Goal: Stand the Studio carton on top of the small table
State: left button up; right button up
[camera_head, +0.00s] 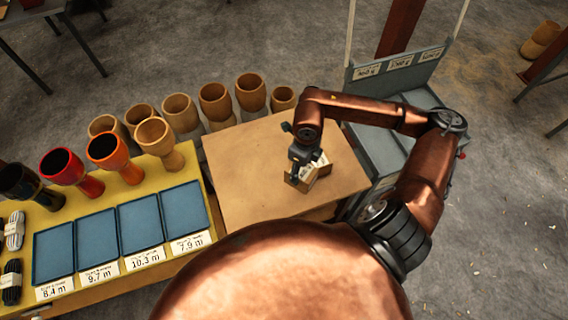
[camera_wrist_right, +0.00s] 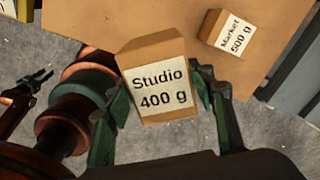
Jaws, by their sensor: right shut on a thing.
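The Studio carton (camera_wrist_right: 160,90), a tan box labelled "Studio 400 g", sits between the fingers of my right gripper in the right wrist view. My right gripper (camera_head: 301,168) is shut on it, over the front part of the small table (camera_head: 245,165) with its plain tan top. In the head view the carton is partly hidden by the gripper, and I cannot tell whether its base touches the tabletop. A dark jaw (camera_wrist_right: 38,82), probably my left gripper, shows small at the left of the wrist view; the head view does not show it.
A yellow table (camera_head: 110,235) with blue trays and goblet drums (camera_head: 178,112) adjoins on the left. A grey labelled rack (camera_head: 400,80) stands on the right. The tabletop's left part is clear.

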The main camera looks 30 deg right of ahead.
aim_at(311, 174)
jog(key=s+m, duration=0.1)
jog(key=m, duration=0.1)
jog(key=s+d+f+m, duration=0.1)
jog(key=m, duration=0.1)
jog(key=s+m, duration=0.1)
jog(key=m, duration=0.2)
jog(key=shift+s+d+f, duration=0.2)
jog(key=shift+d+f, duration=0.05)
jog(key=shift+f, duration=0.1)
jog(key=shift+w+a+f+p, duration=0.15)
jog(key=shift+w+a+f, duration=0.7)
jog(key=shift+w+f, duration=1.35)
jog(key=shift+w+a+f+p, duration=0.1)
jog(key=shift+w+a+f, duration=0.8)
jog(key=shift+w+f, duration=1.2)
jog(key=shift+w+a+f+p, duration=0.15)
jog(key=shift+w+a+f, duration=0.7)
jog(key=shift+w+f, duration=1.35)
jog(key=shift+s+f, duration=0.1)
jog(key=shift+f, duration=0.05)
jog(key=o, duration=1.5)
jog(key=shift+o, duration=0.2)
notch_tip(311, 174, up, 12)
